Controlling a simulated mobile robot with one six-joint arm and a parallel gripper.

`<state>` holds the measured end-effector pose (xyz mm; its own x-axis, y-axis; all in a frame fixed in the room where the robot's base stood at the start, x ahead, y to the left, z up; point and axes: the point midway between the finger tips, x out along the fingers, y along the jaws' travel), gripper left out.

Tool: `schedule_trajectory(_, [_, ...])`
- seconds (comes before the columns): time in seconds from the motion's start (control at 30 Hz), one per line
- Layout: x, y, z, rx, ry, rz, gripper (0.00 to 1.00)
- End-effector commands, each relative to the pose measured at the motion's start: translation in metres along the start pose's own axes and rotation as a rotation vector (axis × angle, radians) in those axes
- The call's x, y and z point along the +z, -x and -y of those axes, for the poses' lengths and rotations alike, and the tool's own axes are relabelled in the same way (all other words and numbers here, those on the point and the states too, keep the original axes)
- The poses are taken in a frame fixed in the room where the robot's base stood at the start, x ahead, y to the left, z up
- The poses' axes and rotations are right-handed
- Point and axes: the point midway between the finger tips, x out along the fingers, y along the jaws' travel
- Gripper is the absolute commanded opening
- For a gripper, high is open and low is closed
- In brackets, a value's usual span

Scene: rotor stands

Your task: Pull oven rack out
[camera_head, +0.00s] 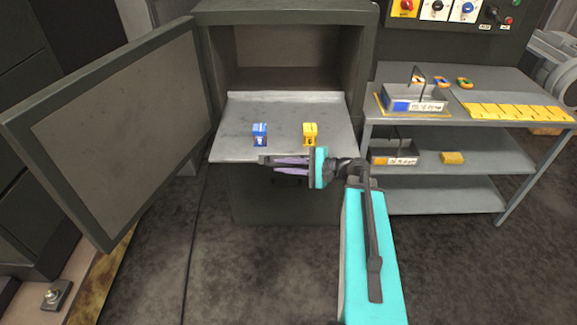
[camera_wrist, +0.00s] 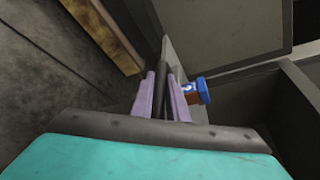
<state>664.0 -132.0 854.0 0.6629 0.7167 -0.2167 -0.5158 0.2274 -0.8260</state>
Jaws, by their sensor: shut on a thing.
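The oven rack (camera_head: 285,108) is a flat grey shelf sticking out of the front of the open oven (camera_head: 364,60). A blue piece (camera_head: 260,134) and a yellow piece (camera_head: 309,133) stand on it. My gripper (camera_head: 268,163) is at the rack's front edge, its purple fingers pointing left along it. In the wrist view the fingers (camera_wrist: 163,80) are shut on a dark bar (camera_wrist: 162,62) at the rack's front, which looks like its handle. The blue piece also shows there (camera_wrist: 203,90), beyond the fingers. The rest of the handle is mostly hidden by my gripper.
The oven door (camera_head: 120,120) stands wide open on the left. The floor (camera_head: 260,270) before the oven is clear.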

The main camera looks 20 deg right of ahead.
Motion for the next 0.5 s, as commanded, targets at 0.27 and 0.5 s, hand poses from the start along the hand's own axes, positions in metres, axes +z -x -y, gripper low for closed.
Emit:
schedule_trajectory(0.27, [0.0010, 0.0027, -0.0003, -0.001, -0.003, 0.010, 0.19])
schedule_trajectory(0.5, [-0.0022, 0.0064, 0.0006, -0.004, -0.003, 0.001, 0.22])
